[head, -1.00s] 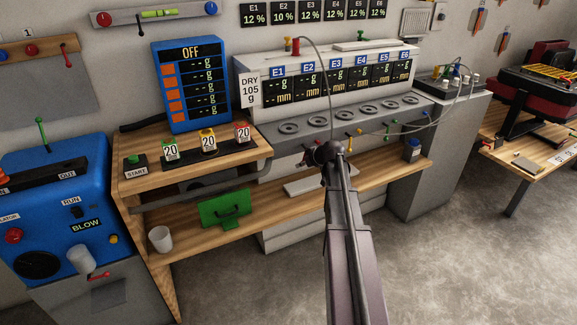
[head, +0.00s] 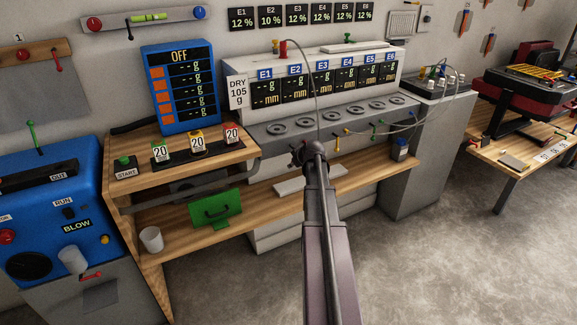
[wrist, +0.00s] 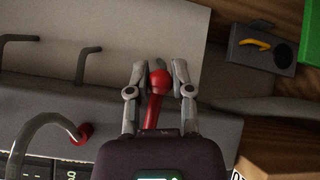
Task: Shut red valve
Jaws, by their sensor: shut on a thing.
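The red valve (wrist: 157,90) shows in the wrist view as a red lever with a rounded end. It lies between the two fingers of my gripper (wrist: 160,72), which are shut on it. In the head view my arm reaches to the front of the white and grey drying unit (head: 270,137), below its row of round ports. There my own arm hides the red valve and my fingertips.
Yellow (head: 347,131) and green (head: 377,122) valves sit right of my arm. A grey hose (head: 316,80) arcs over the unit from a red fitting (head: 283,49). A wooden shelf (head: 275,208) below holds a green panel (head: 215,209) and a white cup (head: 151,239).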

